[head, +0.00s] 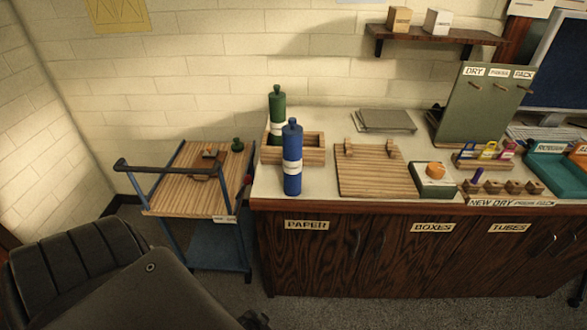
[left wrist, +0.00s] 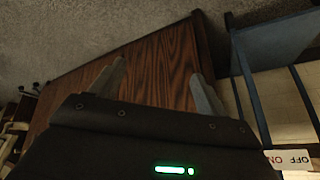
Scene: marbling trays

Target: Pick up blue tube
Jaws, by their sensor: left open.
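A tall blue bottle-shaped tube (head: 292,172) with a white label stands upright near the front left edge of the counter. Farther right, a small bluish tube (head: 468,150) is in a wooden rack beside yellow and magenta ones; it is too small to make out well. My left gripper (left wrist: 159,70) is open and empty in the left wrist view, in front of the dark wood cabinet (left wrist: 155,75). No tube shows in that view. Neither gripper can be made out in the head view.
A green bottle (head: 277,106) stands behind the blue one by a wooden holder (head: 312,156). A slatted board (head: 370,184) lies to the right. A blue-framed cart (head: 215,206) stands left of the counter.

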